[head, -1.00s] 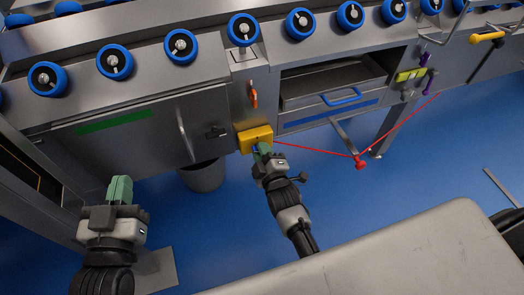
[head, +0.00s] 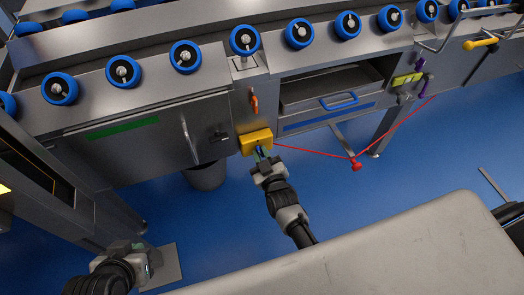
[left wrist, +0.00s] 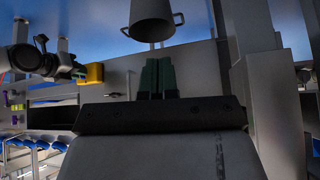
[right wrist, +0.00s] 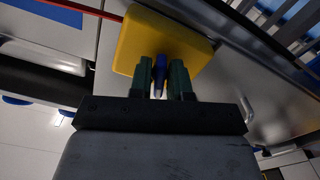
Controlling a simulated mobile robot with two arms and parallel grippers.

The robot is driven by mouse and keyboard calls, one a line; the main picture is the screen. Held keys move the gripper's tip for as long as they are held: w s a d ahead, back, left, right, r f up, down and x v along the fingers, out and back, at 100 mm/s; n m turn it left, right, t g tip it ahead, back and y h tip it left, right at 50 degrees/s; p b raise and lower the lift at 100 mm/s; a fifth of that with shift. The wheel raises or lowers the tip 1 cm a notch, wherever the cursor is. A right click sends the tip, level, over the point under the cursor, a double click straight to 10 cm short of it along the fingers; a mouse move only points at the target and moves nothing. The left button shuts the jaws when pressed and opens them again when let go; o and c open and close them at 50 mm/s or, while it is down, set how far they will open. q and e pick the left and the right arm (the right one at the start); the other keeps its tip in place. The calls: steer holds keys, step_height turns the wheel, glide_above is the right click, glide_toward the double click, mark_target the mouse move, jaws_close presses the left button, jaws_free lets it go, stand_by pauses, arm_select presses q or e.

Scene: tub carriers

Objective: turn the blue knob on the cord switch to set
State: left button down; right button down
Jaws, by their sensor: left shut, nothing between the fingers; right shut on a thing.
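The cord switch is a yellow box (head: 255,140) on the front of the conveyor frame, with a red cord running off to the right. It fills the upper middle of the right wrist view (right wrist: 150,45). Its blue knob (right wrist: 158,62) stands between the green fingers of my right gripper (right wrist: 160,75), which is shut on it. In the head view my right gripper (head: 261,155) reaches up to the box and hides most of the knob. My left gripper (left wrist: 158,76) is shut and empty, low at the left in the head view (head: 138,250), well away from the switch.
The red cord (head: 315,152) runs to a red fitting (head: 356,166) and on up to the right. A grey bin (head: 206,175) stands on the floor below the switch. An orange handle (head: 254,104) is just above the box. A pale surface (head: 400,250) fills the lower right.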

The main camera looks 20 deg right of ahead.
arm_select(q)
steer(key=shift+s+a+f+g+y+p, duration=0.15)
steer(key=shift+s+a+f+g, duration=0.1)
steer(key=shift+s+g, duration=0.45)
steer(key=shift+s+a+f+g+y+p, duration=0.1)
steer(key=shift+s+a+g+y+p, duration=0.25)
steer(key=shift+s, duration=0.55)
steer(key=shift+s+a+f+g, duration=0.2)
steer(key=shift+s+g, duration=0.45)
steer(key=shift+s, duration=0.15)
arm_select(e)
steer(key=shift+a+m, duration=0.1)
steer(key=shift+m, duration=1.9)
steer(key=c, duration=1.1)
jaws_free()
steer(key=shift+s, duration=0.1)
arm_select(q)
steer(key=shift+r+p, duration=0.25)
steer(key=shift+p, duration=0.95)
arm_select(e)
steer(key=s, duration=1)
steer(key=shift+s+d, duration=0.2)
steer(key=shift+s, duration=0.15)
